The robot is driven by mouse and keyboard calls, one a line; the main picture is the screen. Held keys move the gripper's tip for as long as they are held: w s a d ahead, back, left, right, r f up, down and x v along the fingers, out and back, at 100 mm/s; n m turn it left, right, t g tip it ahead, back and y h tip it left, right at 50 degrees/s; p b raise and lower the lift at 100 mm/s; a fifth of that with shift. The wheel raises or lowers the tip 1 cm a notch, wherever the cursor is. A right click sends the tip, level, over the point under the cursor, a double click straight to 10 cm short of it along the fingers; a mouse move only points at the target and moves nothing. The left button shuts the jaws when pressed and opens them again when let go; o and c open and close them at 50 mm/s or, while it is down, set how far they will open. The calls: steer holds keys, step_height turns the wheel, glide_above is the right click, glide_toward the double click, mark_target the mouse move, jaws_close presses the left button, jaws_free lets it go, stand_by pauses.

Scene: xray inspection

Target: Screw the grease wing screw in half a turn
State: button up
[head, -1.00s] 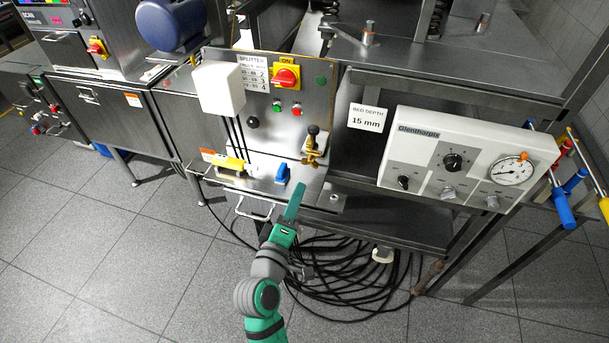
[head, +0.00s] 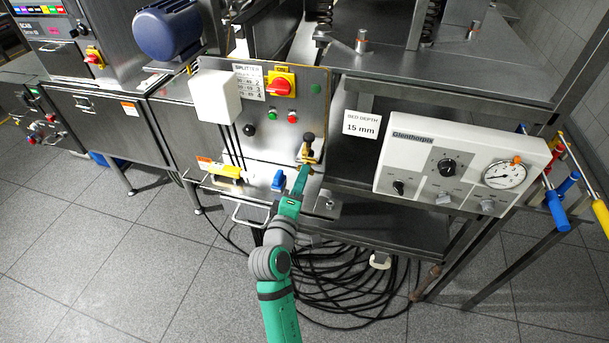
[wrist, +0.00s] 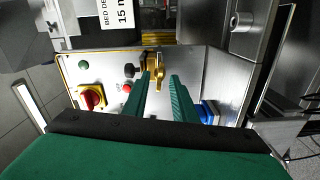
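A brass fitting with a wing-shaped part, which I take to be the grease wing screw (head: 308,158), sits at the lower right of the splitter's control panel (head: 312,110). A black knob (head: 308,137) stands on it. In the wrist view the brass wing part (wrist: 158,67) lies just ahead of my fingertips, with the black knob to its left. My gripper (wrist: 160,76) is open, with a clear gap between its two green fingers. In the head view my gripper (head: 302,171) reaches up to just below the brass fitting. Contact with it cannot be told.
A red-and-yellow switch (head: 280,87) is on the panel above. The white Glenthorpix box (head: 460,160) stands to the right. Black cable coils (head: 340,285) lie on the floor.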

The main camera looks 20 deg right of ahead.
steer(key=shift+w+d, duration=0.45)
steer(key=shift+w, duration=0.15)
jaws_close()
steer(key=shift+m, duration=0.3)
steer(key=m, duration=2.1)
steer(key=shift+s, duration=0.1)
